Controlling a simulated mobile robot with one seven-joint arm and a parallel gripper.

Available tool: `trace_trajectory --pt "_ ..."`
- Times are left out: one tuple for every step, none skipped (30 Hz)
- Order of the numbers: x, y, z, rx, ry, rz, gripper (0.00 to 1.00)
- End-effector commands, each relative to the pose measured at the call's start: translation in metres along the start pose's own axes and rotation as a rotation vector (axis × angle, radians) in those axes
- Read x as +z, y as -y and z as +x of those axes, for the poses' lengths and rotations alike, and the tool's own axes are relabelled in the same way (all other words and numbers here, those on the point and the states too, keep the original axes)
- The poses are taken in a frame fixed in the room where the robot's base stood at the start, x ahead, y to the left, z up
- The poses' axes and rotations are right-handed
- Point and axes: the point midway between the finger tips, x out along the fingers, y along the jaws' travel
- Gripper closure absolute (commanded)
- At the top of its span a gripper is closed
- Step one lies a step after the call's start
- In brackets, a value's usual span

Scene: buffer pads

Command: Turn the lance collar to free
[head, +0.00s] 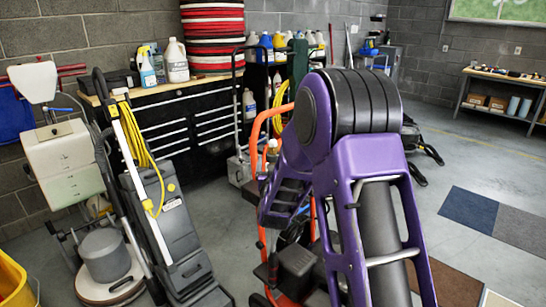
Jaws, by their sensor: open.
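My purple arm (375,160) fills the middle of the head view and bends down to the left. My gripper is not in view; the arm's own links and the machine may hide it. Behind and below the arm stands a machine with an orange tubular frame (256,135). A thin dark upright rod with a pale knob (272,145) shows at its left side. A dark boxy part (296,262) sits low on the machine. I cannot make out a lance collar or how it is turned; my arm covers much of this area.
A grey upright floor machine (172,215) with a yellow cord and a floor polisher (105,255) stand close at left. A black tool chest (185,125) is behind. Carpet squares (468,216) lie on open floor at right. A workbench (505,95) stands far right.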

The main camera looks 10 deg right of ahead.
Motion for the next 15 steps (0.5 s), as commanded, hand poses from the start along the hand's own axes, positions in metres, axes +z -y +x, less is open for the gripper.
trace_trajectory --pt "0.001 -0.001 0.01 0.001 -0.001 0.0 0.19" --pt "0.0 -0.001 0.015 0.001 -0.001 0.0 0.19" --pt "0.0 -0.001 0.021 0.001 -0.001 0.001 0.19" --pt "0.0 -0.001 0.024 0.001 -0.001 0.001 0.19" --pt "0.0 -0.001 0.028 0.001 -0.001 0.001 0.19" --pt "0.001 -0.001 0.032 0.001 0.0 0.001 0.19" --pt "0.0 -0.001 0.034 0.001 0.0 0.001 0.19" --pt "0.0 0.0 0.036 0.001 0.0 0.001 0.19" --pt "0.0 0.0 0.038 0.001 0.0 0.001 0.19" --pt "0.0 0.0 0.04 0.001 0.0 0.001 0.19" --pt "0.0 0.0 0.04 0.001 0.0 0.001 0.19" --pt "0.0 0.0 0.041 0.001 0.0 0.001 0.19" --pt "0.0 0.0 0.042 0.0 0.0 0.001 0.19" --pt "0.0 0.0 0.042 0.0 0.0 0.001 0.19" --pt "0.0 0.0 0.042 0.0 0.0 0.001 0.19"
